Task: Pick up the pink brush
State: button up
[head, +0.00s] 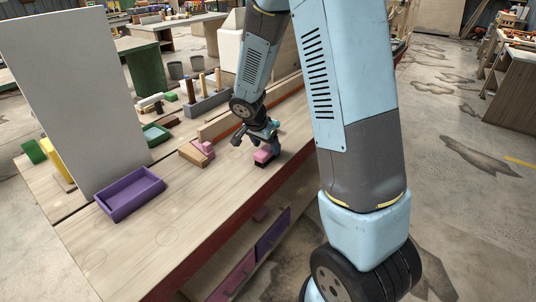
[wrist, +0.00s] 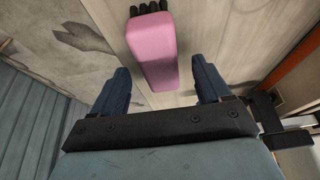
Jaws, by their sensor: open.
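The pink brush (head: 263,157) lies on the wooden workbench (head: 190,204), near its right front edge. It has a pink block body with dark bristles. In the wrist view the pink brush (wrist: 153,48) is ahead of my gripper, with dark bristles at its far end. My gripper (head: 262,142) is just above and beside the brush in the head view. In the wrist view my gripper (wrist: 160,80) has its two dark blue fingers spread apart, and the near end of the brush shows between them. The fingers do not visibly touch the brush.
A purple tray (head: 130,193) stands on the left of the bench by a tall white panel (head: 75,100). A pink-topped wooden block (head: 198,152), a green tray (head: 156,134) and a grey holder with upright tools (head: 207,104) lie behind. The front middle is clear.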

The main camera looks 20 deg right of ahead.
aim_at(267, 148)
jog(key=shift+x, duration=1.4)
jog(key=shift+f, duration=0.2)
jog(key=shift+c, duration=0.2)
jog(key=c, duration=1.2)
jog(key=r, duration=0.4)
jog(key=shift+s+d+r, duration=0.1)
jog(key=shift+s+r, duration=0.05)
jog(key=shift+s, duration=0.1)
jog(key=s+d+r, duration=0.1)
jog(key=s+r, duration=0.2)
jog(key=s, duration=0.1)
jog(key=s+d+r, duration=0.1)
jog(key=s+r, duration=0.2)
jog(key=s, duration=0.1)
jog(key=s+d+r, duration=0.2)
jog(key=s+r, duration=0.1)
jog(key=s, duration=0.2)
jog(key=shift+d+r, duration=0.1)
